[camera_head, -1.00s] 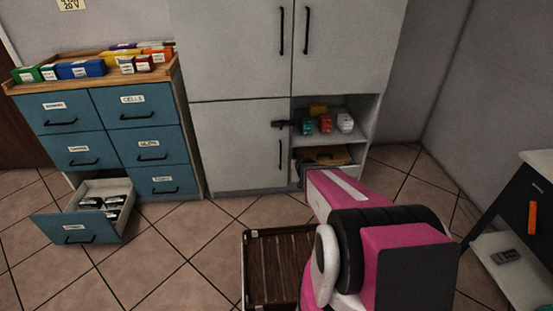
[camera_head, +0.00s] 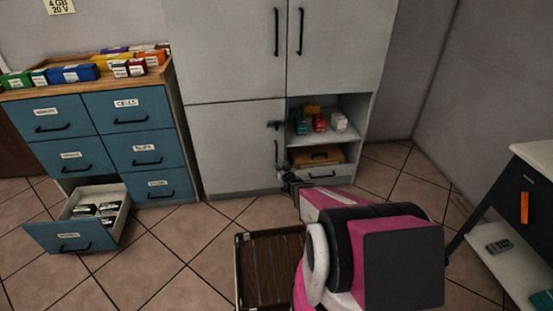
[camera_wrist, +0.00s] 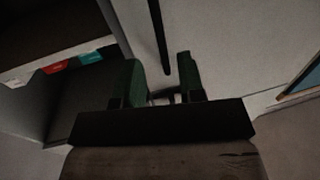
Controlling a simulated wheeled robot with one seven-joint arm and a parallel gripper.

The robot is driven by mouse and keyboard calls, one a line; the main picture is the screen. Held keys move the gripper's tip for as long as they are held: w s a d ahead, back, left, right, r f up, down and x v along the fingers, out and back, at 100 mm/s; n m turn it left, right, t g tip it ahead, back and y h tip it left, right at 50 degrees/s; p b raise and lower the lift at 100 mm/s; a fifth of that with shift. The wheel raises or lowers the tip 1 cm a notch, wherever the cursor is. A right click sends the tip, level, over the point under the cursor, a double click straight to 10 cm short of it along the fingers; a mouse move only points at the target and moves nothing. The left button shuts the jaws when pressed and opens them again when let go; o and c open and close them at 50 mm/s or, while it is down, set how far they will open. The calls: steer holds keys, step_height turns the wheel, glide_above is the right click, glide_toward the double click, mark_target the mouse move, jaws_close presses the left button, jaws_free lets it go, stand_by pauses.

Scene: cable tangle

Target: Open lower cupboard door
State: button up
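The lower cupboard door (camera_head: 235,150) is a grey panel and looks closed. Its black vertical handle (camera_head: 277,150) is near its right edge, with a dark latch (camera_head: 274,125) above. My gripper (camera_head: 286,175) is small and dark in the head view, at the lower end of the handle. In the wrist view my gripper (camera_wrist: 162,80) is open, with green-padded fingers apart. The handle (camera_wrist: 158,35) comes down from the top edge there and ends near the gap between the fingertips. I cannot tell whether it lies between them or just beyond.
An open shelf with small boxes (camera_head: 320,123) and a wooden box (camera_head: 315,156) is right of the door. A slatted crate (camera_head: 240,275) stands on the floor in front. A blue drawer (camera_head: 70,238) is pulled out at left. A dark table (camera_head: 520,200) is at right.

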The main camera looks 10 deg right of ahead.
steer(key=w, duration=0.2)
steer(key=w+a, duration=0.1)
steer(key=w, duration=0.4)
steer(key=shift+w+a, duration=0.25)
steer(key=shift+w, duration=0.15)
jaws_close()
